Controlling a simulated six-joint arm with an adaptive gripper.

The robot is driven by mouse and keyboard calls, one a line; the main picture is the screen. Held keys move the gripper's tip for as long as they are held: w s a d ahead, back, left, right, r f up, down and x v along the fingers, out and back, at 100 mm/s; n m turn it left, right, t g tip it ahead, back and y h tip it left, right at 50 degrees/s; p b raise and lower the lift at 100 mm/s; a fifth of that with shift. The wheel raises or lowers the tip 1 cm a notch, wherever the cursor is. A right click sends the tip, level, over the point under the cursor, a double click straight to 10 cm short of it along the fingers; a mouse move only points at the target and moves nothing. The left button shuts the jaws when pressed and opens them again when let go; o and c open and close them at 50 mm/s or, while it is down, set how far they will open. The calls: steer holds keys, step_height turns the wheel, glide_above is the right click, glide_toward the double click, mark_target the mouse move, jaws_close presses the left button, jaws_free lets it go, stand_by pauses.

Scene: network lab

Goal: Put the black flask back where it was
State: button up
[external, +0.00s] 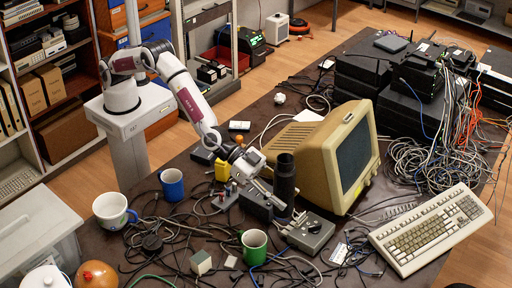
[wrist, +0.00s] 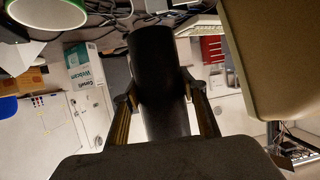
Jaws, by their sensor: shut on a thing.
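The black flask (external: 285,180) is a tall dark cylinder, roughly upright, at the middle of the table just left of the beige monitor. My gripper (external: 266,184) reaches it from the left and is shut around it. In the wrist view the flask (wrist: 158,85) stands between the two fingers of my gripper (wrist: 160,100), one on each side. I cannot tell whether the flask's base touches the table or the grey box below it.
The beige monitor (external: 318,150) stands close on the right. A grey box (external: 311,235) sits just below the flask. A green mug (external: 254,246), blue mug (external: 172,184) and white cup (external: 112,210) stand among tangled cables. A keyboard (external: 428,230) lies at right.

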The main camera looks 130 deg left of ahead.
steer(key=shift+r, duration=0.95)
steer(key=shift+s+d+r, duration=0.1)
steer(key=shift+s+d, duration=0.2)
steer(key=shift+d, duration=0.35)
steer(key=shift+s+d, duration=0.3)
steer(key=shift+d, duration=0.3)
steer(key=s+d+n+y, duration=0.1)
steer(key=s+d, duration=0.7)
steer(key=s, duration=0.3)
steer(key=s+d+n+y, duration=0.1)
steer(key=s+d, duration=0.8)
steer(key=s, duration=0.3)
steer(key=shift+w+a+f, duration=0.1)
steer(key=shift+a+f, duration=0.05)
steer(key=shift+f, duration=1.15)
steer(key=shift+w+a+f, duration=0.1)
steer(key=shift+f, duration=1.2)
steer(key=shift+f, duration=0.1)
step_height(320, 180, down, 6)
steer(key=shift+f, duration=0.15)
steer(key=shift+f, duration=1.75)
